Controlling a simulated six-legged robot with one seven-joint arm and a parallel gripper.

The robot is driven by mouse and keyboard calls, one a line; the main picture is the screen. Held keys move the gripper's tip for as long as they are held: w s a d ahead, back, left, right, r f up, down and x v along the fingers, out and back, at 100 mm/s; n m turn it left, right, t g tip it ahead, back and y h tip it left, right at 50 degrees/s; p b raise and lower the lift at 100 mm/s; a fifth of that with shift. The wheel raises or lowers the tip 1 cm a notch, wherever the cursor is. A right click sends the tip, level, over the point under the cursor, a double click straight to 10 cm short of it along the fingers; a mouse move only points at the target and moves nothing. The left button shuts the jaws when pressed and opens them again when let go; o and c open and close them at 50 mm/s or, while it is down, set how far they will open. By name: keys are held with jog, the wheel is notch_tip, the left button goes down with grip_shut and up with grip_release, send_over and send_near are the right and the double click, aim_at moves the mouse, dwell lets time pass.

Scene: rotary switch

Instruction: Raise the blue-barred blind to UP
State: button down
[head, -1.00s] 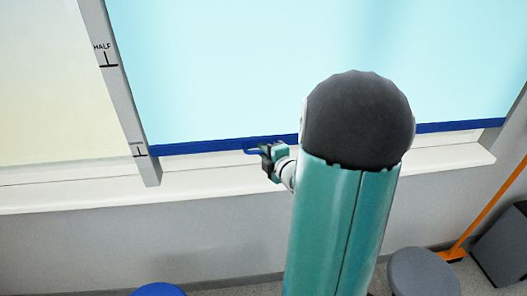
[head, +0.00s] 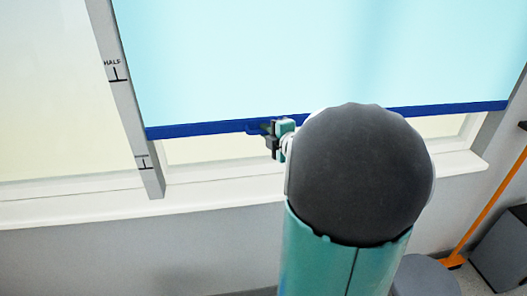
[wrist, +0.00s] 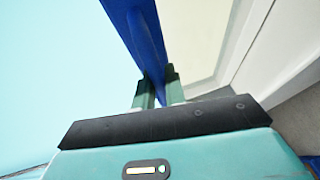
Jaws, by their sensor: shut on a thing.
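The light-blue blind (head: 300,55) hangs in the window with a dark blue bar (head: 190,130) along its bottom edge. The bar is a little above the lower tick on the frame post and well below the HALF mark (head: 114,72). A small blue pull handle (head: 255,127) sticks out from the bar. My gripper (head: 273,137) is at the handle, shut on it. In the wrist view the fingers (wrist: 159,88) close on the blue piece, with the bar running up from them. My arm hides part of the bar to the right. No UP mark is in view.
The white sill (head: 210,200) runs below the window, with a gap of bare glass between it and the bar. A grey round stool (head: 425,275), an orange pole (head: 490,205) and a dark grey box (head: 503,265) are at the lower right.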

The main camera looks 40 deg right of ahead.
notch_tip(320, 180, up, 47)
jog(key=shift+a+r, duration=0.15)
jog(key=shift+r, duration=0.05)
jog(key=shift+w, duration=0.1)
jog(key=c, duration=1.8)
grip_release()
jog(key=shift+r, duration=0.1)
jog(key=shift+c, duration=0.2)
jog(key=o, duration=0.3)
jog(key=shift+w, duration=0.25)
jog(key=shift+o, duration=0.4)
jog(key=shift+s, duration=0.35)
jog(key=v, duration=1.3)
jog(key=shift+s, duration=0.45)
